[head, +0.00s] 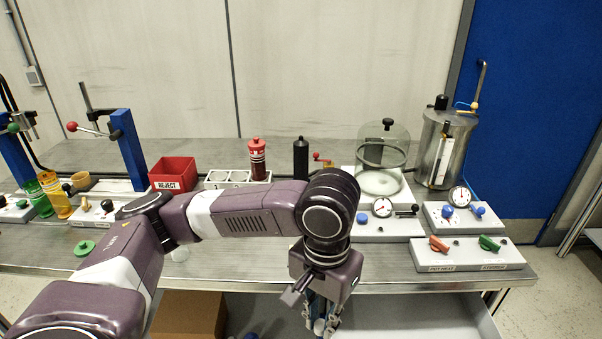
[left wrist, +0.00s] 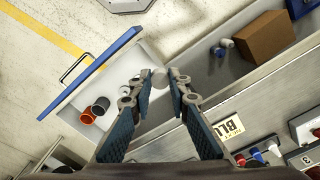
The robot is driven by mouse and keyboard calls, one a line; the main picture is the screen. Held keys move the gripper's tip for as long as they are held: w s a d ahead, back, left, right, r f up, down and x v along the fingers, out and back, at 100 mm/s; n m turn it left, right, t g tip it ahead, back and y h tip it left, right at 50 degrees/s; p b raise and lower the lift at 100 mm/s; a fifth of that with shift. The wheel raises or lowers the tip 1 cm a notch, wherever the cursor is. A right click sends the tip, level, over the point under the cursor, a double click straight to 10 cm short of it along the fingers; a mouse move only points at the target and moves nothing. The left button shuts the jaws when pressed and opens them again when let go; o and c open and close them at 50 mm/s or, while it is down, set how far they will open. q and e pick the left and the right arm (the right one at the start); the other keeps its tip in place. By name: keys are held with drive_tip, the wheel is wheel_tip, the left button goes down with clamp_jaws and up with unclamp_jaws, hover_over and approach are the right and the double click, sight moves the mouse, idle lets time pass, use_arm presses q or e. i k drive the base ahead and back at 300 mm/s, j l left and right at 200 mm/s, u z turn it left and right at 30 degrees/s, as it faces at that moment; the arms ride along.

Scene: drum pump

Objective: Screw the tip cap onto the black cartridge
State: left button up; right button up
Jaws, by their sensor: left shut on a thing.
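The black cartridge (head: 300,160) stands upright on the bench at the back, behind my left arm, which hides its lower end. My left gripper (head: 323,326) points down over the open drawer at the bench front, well away from the cartridge. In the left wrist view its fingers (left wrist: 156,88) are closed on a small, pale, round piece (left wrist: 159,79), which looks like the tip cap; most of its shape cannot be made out. My right gripper is not in view.
The open drawer (left wrist: 130,66) holds an orange-red cup (left wrist: 88,115), a black cup (left wrist: 101,105) and small white pieces. A cardboard box (head: 190,315) is to the left. A white rack (head: 222,178) with a red cartridge (head: 257,160) and a red reject bin (head: 173,174) stand left of the black cartridge.

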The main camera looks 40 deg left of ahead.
sight(300, 147)
drive_tip(key=k+j+u, duration=0.2)
drive_tip(key=j, duration=0.3)
drive_tip(key=k+j+u, duration=0.2)
drive_tip(key=j, duration=0.3)
drive_tip(key=j+u, duration=0.15)
drive_tip(key=j, duration=0.35)
drive_tip(key=k+j+u, duration=0.2)
drive_tip(key=j, duration=0.35)
drive_tip(key=i, duration=0.1)
